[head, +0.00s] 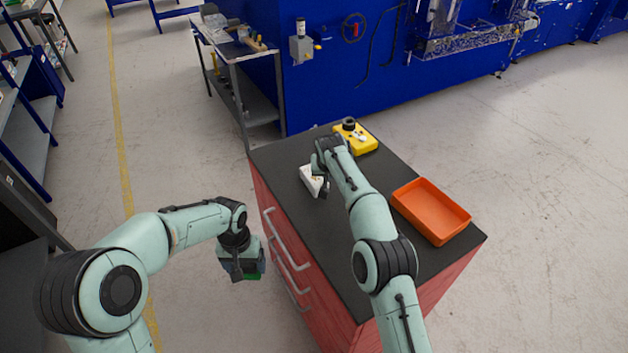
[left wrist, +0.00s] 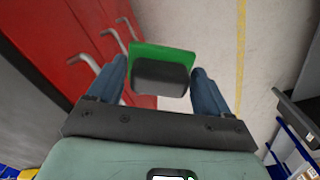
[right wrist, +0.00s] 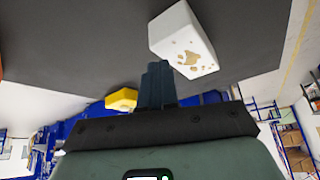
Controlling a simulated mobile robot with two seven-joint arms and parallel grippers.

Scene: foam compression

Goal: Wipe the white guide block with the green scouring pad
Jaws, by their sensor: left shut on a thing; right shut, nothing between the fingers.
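The white guide block (head: 312,181) lies on the black cabinet top near its left edge, partly hidden by my right gripper in the head view. In the right wrist view the block (right wrist: 183,40) shows brown stains on one face. My right gripper (right wrist: 158,68) is shut and empty, just beside the block; its fingers also show in the head view (head: 324,190). My left gripper (head: 243,272) is left of the cabinet, below its top, over the floor. It is shut on the dark grip of the green scouring pad (left wrist: 163,55); a green edge shows below the fingers in the head view (head: 252,276).
An orange tray (head: 431,210) stands at the right of the cabinet top (head: 345,230). A yellow device (head: 357,141) with a black knob stands at the back. The red cabinet front has metal handles (head: 289,247) close to my left gripper.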

